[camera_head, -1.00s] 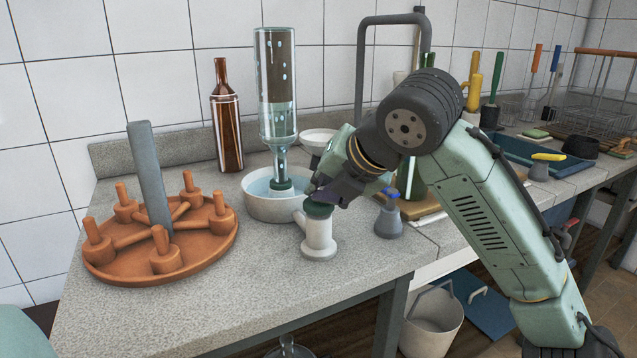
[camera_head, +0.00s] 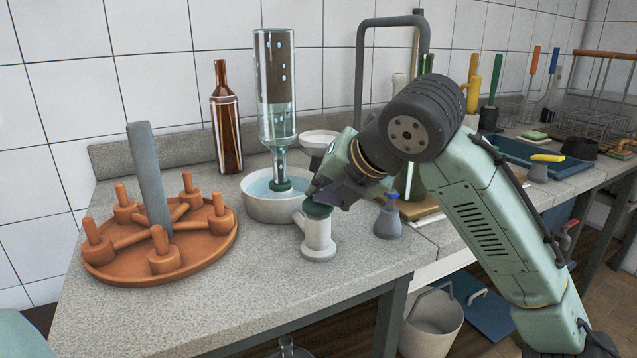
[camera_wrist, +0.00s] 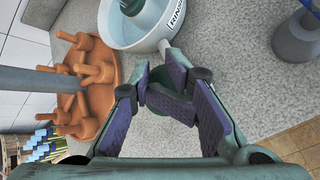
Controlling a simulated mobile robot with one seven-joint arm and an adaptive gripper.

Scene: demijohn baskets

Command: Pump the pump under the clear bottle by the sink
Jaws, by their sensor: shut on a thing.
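The clear bottle (camera_head: 276,95) stands upside down, its neck in a round pale basin (camera_head: 270,208) holding water. Drops show on its glass. The pump (camera_head: 319,240) is a short white-grey cylinder on the counter, with a green top, to the front right of the basin. A pale spout joins it toward the basin. My gripper (camera_head: 326,198) comes down from the right and is shut on the pump's green top. In the wrist view my gripper's purple pads (camera_wrist: 180,100) close around the green top (camera_wrist: 172,108), which is partly hidden. The basin carries dark lettering there.
A brown bottle (camera_head: 226,120) stands behind the basin. An orange pegged tray (camera_head: 125,268) with a grey post is at left. A small grey bottle with a blue tip (camera_head: 388,220) stands right of the pump. The front counter is clear.

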